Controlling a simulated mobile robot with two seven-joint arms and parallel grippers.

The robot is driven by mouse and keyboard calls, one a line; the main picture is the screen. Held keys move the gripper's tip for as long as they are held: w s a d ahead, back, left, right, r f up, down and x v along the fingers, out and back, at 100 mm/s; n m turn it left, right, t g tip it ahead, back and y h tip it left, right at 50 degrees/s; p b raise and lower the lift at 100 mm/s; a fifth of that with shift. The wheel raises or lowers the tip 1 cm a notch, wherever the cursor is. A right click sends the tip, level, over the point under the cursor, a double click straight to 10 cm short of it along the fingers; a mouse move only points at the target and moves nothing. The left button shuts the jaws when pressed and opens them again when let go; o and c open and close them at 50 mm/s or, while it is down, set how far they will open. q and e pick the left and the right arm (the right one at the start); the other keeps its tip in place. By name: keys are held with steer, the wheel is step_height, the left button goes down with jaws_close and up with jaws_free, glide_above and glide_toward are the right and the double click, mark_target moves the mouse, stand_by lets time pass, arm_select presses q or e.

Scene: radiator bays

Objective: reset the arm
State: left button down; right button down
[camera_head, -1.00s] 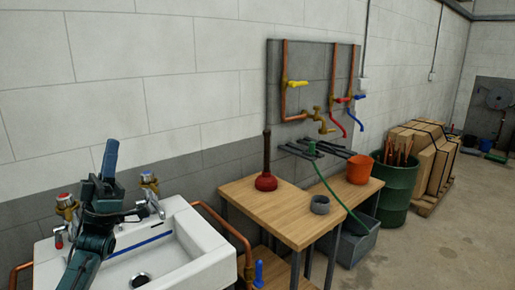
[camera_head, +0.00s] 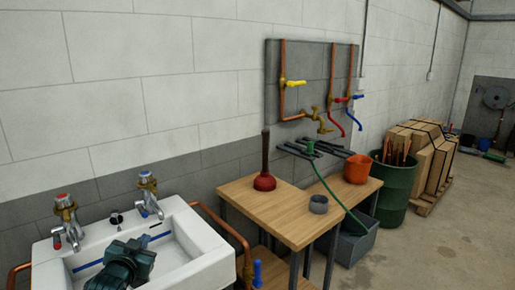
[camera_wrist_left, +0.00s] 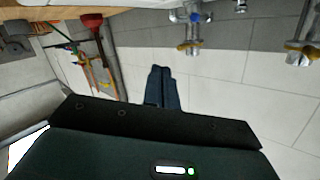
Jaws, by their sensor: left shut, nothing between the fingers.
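My left gripper (camera_head: 128,258) is dark green and low over the white sink basin in the head view, seen foreshortened. In the left wrist view its two dark blue fingers (camera_wrist_left: 160,87) lie together with nothing between them. The sink (camera_head: 205,262) has a red-marked tap (camera_head: 66,222) and a blue-marked tap (camera_head: 149,195) at its back. The gripper is in front of both taps and appears apart from them. My right gripper does not show.
Copper pipes and valves are on a wall board (camera_head: 308,75). A green barrel (camera_head: 397,192) stands farther right. Wall space above the sink is clear.

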arm_select(q)
steer(key=shift+g+h, duration=0.7)
steer(key=s+d+f, duration=0.1)
steer(key=s+f, duration=0.1)
steer(key=s+d+f, duration=0.2)
steer(key=s+f, duration=0.1)
steer(key=s+d+f, duration=0.2)
steer(key=f, duration=0.1)
steer(key=shift+s, duration=0.25)
steer(key=s+d+f+g+h, duration=0.1)
steer(key=s+d+f, duration=0.2)
steer(key=s, duration=0.5)
steer(key=s+d+f+g, duration=0.1)
steer(key=s+d+f, duration=0.2)
steer(key=s, duration=0.6)
steer(key=s+d+f+g+h, duration=0.1)
steer(key=s+d+f, duration=0.1)
steer(key=s+d, duration=0.3)
steer(key=s, duration=0.4)
steer(key=shift+s+d+f+g+h, duration=0.15)
steer(key=shift+s+f+g+h, duration=0.15)
steer(key=shift+f+g, duration=0.1)
